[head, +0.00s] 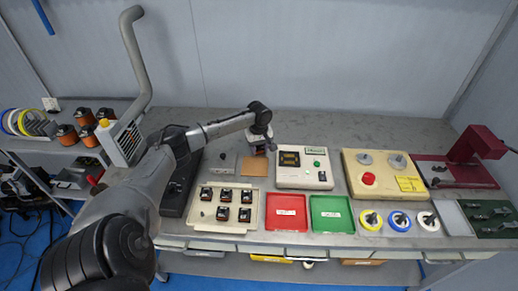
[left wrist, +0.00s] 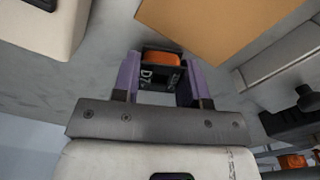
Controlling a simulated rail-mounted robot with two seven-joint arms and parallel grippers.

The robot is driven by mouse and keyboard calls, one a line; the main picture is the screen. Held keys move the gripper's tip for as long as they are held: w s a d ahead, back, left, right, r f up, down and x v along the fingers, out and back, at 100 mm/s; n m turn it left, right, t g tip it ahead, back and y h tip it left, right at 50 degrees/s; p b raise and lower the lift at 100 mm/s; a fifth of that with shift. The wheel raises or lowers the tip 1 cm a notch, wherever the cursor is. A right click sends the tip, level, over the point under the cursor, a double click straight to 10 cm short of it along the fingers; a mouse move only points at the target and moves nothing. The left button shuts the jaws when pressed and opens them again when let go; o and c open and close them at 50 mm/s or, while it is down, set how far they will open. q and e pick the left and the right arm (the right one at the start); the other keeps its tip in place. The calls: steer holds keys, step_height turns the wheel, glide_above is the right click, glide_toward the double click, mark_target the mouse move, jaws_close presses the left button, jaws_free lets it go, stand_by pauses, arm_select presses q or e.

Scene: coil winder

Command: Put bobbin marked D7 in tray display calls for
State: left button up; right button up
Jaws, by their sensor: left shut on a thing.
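My left gripper (head: 261,146) is over the back of the bench, beside the display box. In the left wrist view its two purple fingers (left wrist: 160,85) are shut on a bobbin (left wrist: 161,58) with an orange winding and a black flange marked D7. My right gripper is not in view.
Several bobbins stand in a cream holder (head: 254,222) left of the red tray. A brown pad (head: 254,167) lies near my gripper. A cream panel with a red button (head: 369,179), wire spools (head: 400,221) and a dark red press (head: 470,150) occupy the right.

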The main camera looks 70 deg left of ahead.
arm_select(q)
steer(key=shift+r, duration=0.1)
steer(key=o, duration=1)
steer(key=shift+f, duration=0.2)
steer(key=shift+r, duration=0.3)
step_height(320, 180, up, 10)
steer(key=p, duration=0.2)
steer(key=shift+p, duration=0.4)
steer(key=shift+o, duration=0.5)
steer(key=shift+r, duration=0.9)
